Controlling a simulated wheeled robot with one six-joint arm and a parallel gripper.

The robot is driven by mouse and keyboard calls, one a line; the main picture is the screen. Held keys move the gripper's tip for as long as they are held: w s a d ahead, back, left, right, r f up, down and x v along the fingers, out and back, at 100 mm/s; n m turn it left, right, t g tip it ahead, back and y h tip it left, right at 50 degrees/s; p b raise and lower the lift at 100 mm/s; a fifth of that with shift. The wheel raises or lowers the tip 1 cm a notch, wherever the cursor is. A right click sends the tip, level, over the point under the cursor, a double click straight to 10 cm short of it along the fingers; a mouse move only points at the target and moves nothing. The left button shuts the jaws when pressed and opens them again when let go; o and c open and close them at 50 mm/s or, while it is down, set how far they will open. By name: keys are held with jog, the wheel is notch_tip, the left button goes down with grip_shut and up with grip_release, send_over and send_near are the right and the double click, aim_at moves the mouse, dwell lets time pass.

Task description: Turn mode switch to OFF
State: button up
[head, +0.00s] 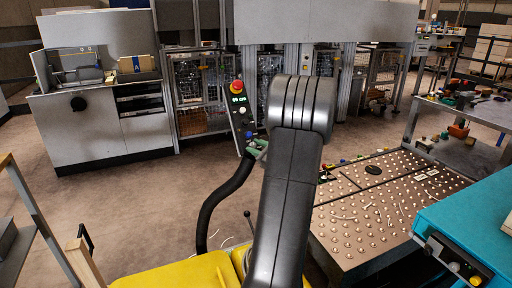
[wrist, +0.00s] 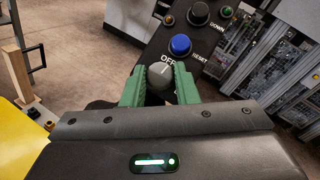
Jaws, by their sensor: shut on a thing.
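The mode switch is a dark grey round knob (wrist: 158,84) on a black control panel (wrist: 150,45), with a short white pointer mark on its top. The mark points upward in the wrist view, towards the printed OFF label just above the knob. Other position labels are hidden. My gripper (wrist: 159,73) has its green fingers shut on the knob, one on each side. In the head view my gripper (head: 257,148) is at the lower end of the panel (head: 241,118), partly hidden behind my arm.
A blue RESET button (wrist: 180,45) sits close above the knob, with a black DOWN button (wrist: 199,13) beyond. The panel carries a red button (head: 237,86) and a green display (head: 238,99). A ball-studded table (head: 360,215) stands right; open floor (head: 150,200) lies left.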

jog(key=shift+n+g+y+p, duration=0.35)
jog(key=shift+n+g, duration=0.45)
jog(key=shift+n, duration=0.6)
jog(key=o, duration=1)
jog(key=p+v, duration=0.2)
jog(key=v, duration=1.1)
jog(key=shift+d+r, duration=0.2)
jog(key=shift+d, duration=0.2)
jog(key=shift+s, duration=0.15)
